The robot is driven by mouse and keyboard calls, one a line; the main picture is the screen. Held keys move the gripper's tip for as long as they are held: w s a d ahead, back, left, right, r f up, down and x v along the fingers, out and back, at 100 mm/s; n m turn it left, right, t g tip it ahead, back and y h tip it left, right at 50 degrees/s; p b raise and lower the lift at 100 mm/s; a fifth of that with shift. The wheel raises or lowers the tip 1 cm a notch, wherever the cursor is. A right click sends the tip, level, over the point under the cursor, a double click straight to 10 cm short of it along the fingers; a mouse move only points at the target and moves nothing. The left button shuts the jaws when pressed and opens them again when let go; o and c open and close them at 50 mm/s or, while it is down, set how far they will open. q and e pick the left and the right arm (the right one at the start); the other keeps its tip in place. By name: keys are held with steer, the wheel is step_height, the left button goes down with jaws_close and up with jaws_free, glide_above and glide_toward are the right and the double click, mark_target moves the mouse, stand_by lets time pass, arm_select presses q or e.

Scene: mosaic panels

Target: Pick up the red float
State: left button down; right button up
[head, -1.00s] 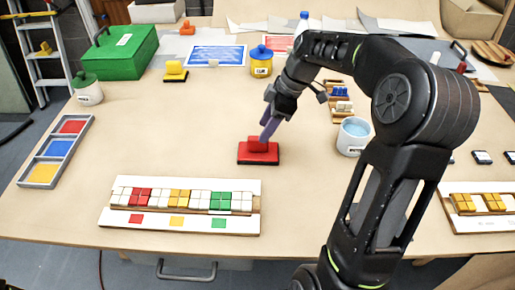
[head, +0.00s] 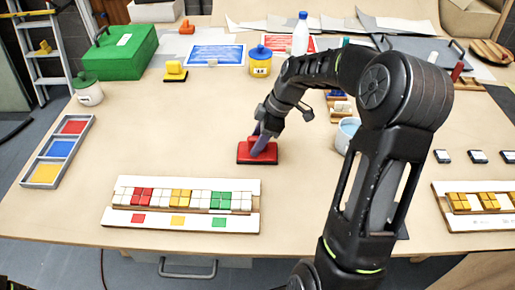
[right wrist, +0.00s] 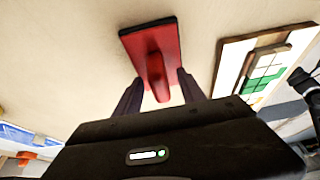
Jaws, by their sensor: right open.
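The red float (head: 260,158) lies flat on the table, its handle upward, a little behind the mosaic panel. In the right wrist view the float (right wrist: 166,50) shows as a red plate with dark edges, with a raised red handle (right wrist: 154,76). My right gripper (head: 260,139) is low over the float, pointing down at it. In the right wrist view its two fingers (right wrist: 158,88) stand apart on either side of the handle. I cannot tell whether they touch it. My left gripper is not in view.
The mosaic panel (head: 180,221) with white, red, yellow and green tiles lies in front of the float. A cup of blue water (head: 347,136) stands to its right, partly behind my arm. A yellow float (head: 175,71) is farther back. The table left of the red float is clear.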

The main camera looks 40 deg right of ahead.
steer(key=shift+c, duration=0.6)
jaws_close()
stand_by(0.4)
